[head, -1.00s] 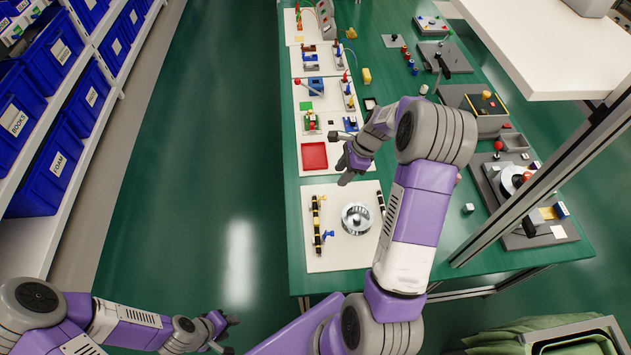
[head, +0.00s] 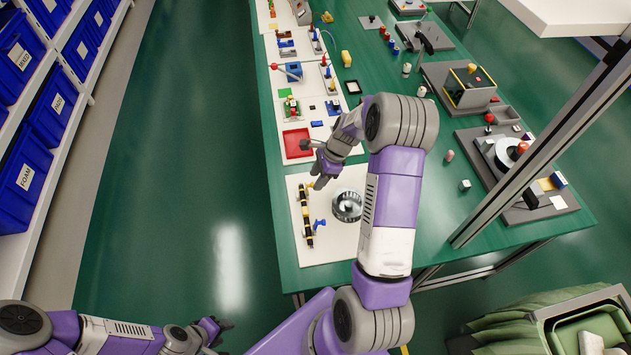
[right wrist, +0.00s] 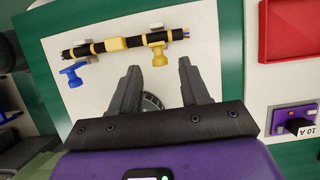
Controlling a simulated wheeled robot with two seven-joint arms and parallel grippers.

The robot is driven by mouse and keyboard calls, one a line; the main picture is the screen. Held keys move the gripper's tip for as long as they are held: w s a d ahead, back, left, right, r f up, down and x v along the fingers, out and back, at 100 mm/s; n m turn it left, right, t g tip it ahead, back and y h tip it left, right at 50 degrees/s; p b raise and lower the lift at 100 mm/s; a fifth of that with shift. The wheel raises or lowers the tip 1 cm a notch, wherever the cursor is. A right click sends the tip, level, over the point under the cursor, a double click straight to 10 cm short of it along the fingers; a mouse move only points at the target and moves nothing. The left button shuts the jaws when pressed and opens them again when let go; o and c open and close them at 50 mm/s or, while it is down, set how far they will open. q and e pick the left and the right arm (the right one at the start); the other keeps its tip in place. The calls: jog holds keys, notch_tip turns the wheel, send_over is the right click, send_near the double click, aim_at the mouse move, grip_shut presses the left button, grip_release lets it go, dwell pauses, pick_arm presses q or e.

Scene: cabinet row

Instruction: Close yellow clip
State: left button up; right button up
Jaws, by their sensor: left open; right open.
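The yellow clip (right wrist: 158,50) sits on a black cable bundle with yellow bands (right wrist: 112,45), near its right end in the right wrist view. Its arm sticks out sideways from the bundle, toward my gripper. In the head view the yellow clip (head: 310,186) is at the bundle's far end, beside my fingertips. My right gripper (right wrist: 158,72) is open and empty, with the clip just beyond and between its fingertips, apart from it. It also shows in the head view (head: 318,178). My left gripper (head: 222,325) is open over the floor, away from the table.
A blue clip (right wrist: 72,74) sticks out at the bundle's other end. A round metal reel (head: 347,205) stands right of the bundle on the white board (head: 325,252), partly under my right arm. A red tray (head: 297,143) lies beyond the board.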

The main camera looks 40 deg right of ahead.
jog(key=shift+x, duration=1)
jog(key=shift+r, duration=0.1)
jog(key=shift+c, duration=0.4)
grip_shut()
jog(key=shift+a, duration=0.1)
